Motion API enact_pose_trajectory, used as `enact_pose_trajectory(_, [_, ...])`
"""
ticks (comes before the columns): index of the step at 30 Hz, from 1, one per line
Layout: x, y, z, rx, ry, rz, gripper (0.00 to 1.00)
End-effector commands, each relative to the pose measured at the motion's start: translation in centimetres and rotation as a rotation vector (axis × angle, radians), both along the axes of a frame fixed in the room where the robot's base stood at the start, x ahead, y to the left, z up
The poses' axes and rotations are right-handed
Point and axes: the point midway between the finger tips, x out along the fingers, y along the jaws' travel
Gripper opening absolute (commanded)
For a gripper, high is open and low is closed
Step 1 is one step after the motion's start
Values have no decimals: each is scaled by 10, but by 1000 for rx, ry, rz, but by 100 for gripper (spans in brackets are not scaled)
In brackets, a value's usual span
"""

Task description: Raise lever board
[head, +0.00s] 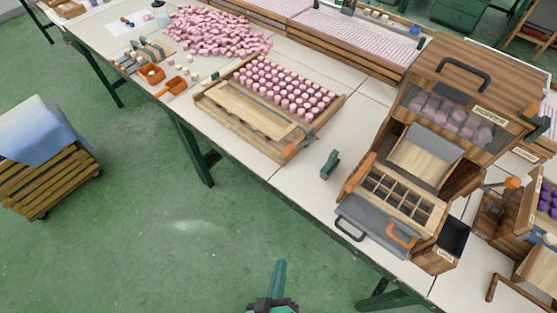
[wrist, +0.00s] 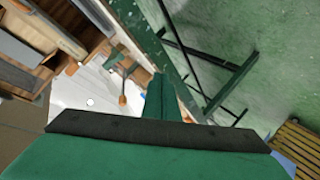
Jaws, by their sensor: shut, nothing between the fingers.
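My gripper (head: 279,275) is at the bottom of the head view, over the green floor in front of the table and apart from everything. Its green fingers are shut and empty; they also show in the wrist view (wrist: 162,98). A wooden tray (head: 228,119) on the table holds rows of pink pieces (head: 285,88). A pale wooden board (head: 250,108) lies along the tray's near side. A grey lever with an orange part (head: 301,143) sits at the tray's right front corner. I cannot tell for certain whether this board is the lever board.
A wooden hopper box (head: 445,75) with a divided tray (head: 400,195) stands to the right. A small green object (head: 329,164) lies between it and the wooden tray. Loose pink pieces (head: 215,30) are piled behind. A slatted crate (head: 45,180) stands at left. Floor in front is clear.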

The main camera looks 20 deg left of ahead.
Motion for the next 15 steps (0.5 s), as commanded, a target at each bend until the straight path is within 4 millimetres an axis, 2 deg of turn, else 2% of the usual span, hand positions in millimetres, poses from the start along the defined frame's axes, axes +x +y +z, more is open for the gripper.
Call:
enact_pose_trajectory(1, [15,12,-6,-116,-2,63,0])
enact_pose_trajectory(4, [38,31,-19,-366,2,175,0])
enact_pose_trajectory(8, [68,52,-27,-696,0,307,0])
enact_pose_trajectory(12, [99,73,-23,-1046,-5,420,0])
enact_pose_trajectory(15, [119,87,-11,-1292,-5,481,0])
